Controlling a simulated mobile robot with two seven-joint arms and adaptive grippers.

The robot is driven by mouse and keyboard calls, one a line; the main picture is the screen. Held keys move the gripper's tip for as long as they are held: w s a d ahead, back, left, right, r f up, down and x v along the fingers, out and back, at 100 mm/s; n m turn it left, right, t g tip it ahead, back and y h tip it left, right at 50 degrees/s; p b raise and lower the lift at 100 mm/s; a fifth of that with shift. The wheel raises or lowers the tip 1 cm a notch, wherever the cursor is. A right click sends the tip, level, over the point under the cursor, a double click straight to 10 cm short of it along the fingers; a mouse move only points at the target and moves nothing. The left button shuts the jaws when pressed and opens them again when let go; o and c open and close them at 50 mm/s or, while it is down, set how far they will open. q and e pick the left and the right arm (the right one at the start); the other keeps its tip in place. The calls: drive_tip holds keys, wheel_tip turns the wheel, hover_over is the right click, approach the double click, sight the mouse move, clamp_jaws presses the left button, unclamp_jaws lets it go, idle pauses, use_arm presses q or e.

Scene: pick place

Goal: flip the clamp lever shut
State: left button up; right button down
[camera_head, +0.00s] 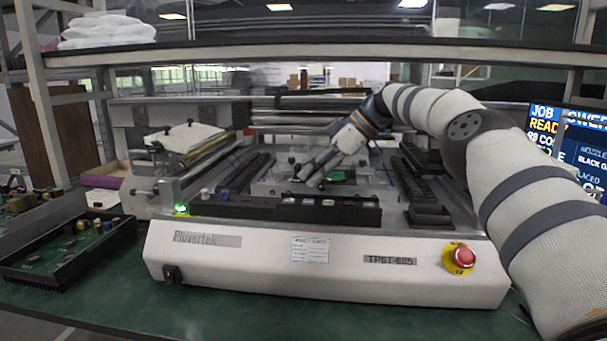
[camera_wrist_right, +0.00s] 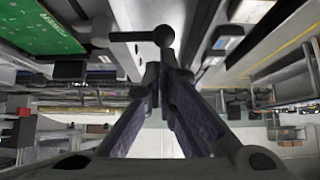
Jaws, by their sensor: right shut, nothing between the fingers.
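The clamp lever (camera_wrist_right: 163,36) shows in the right wrist view as a dark bar with a round knob on its end. It lies just beyond my right gripper's fingertips, and I cannot tell whether they touch it. My right gripper (camera_wrist_right: 166,58) is shut and empty, its two fingers meeting at the tips. In the head view my right gripper (camera_head: 306,179) reaches down over the middle of the white machine, and the lever is too small to make out there. A green circuit board (camera_wrist_right: 38,27) lies beside the lever. My left gripper is out of view.
The white machine (camera_head: 330,269) has a red stop button (camera_head: 464,256) at its front right. A black tray with a board (camera_head: 120,249) lies at the left. Black feeder strips (camera_head: 407,185) flank the work area. A shelf (camera_head: 300,53) crosses above.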

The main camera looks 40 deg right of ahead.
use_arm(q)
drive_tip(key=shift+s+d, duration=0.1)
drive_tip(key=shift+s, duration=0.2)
use_arm(e)
drive_tip(key=shift+s+d, duration=0.15)
drive_tip(key=shift+s, duration=0.1)
idle(0.4)
